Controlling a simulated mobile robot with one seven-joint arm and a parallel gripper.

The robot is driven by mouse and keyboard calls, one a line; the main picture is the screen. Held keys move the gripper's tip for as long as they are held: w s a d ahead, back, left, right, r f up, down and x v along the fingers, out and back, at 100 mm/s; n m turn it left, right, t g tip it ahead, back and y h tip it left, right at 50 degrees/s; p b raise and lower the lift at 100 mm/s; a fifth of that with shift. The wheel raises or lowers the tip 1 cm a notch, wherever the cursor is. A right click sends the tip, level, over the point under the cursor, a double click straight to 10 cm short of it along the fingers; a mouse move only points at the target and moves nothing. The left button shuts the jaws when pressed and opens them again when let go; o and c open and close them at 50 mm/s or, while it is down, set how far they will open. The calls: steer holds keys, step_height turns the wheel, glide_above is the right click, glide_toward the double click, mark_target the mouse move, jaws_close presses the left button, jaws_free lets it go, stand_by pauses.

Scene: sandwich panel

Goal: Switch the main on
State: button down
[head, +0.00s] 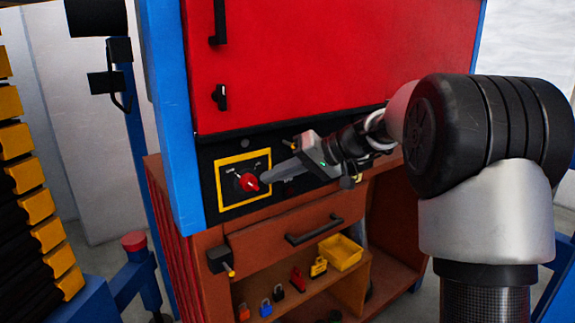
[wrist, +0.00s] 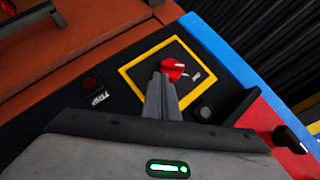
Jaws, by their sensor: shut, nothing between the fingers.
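The main switch is a red rotary knob (head: 249,182) on a black panel, framed by a yellow square (head: 219,190). In the wrist view the red knob (wrist: 173,69) shows just beyond my fingertips, partly hidden by them. My gripper (head: 266,176) is shut and empty, with its tips at the right side of the knob. In the wrist view my gripper (wrist: 160,76) points at the knob. I cannot tell whether the tips touch it. The labels around the knob are too small or covered to read.
A dark red button with a "TRIP" label (wrist: 98,97) is beside the yellow frame. A red cabinet door (head: 290,60) with black handles is above. Below are a drawer with a black handle (head: 314,229) and a shelf with several padlocks and a yellow bin (head: 341,252).

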steer(key=shift+s+a+f, duration=0.2)
steer(key=shift+a+f, duration=0.1)
steer(key=shift+f, duration=0.15)
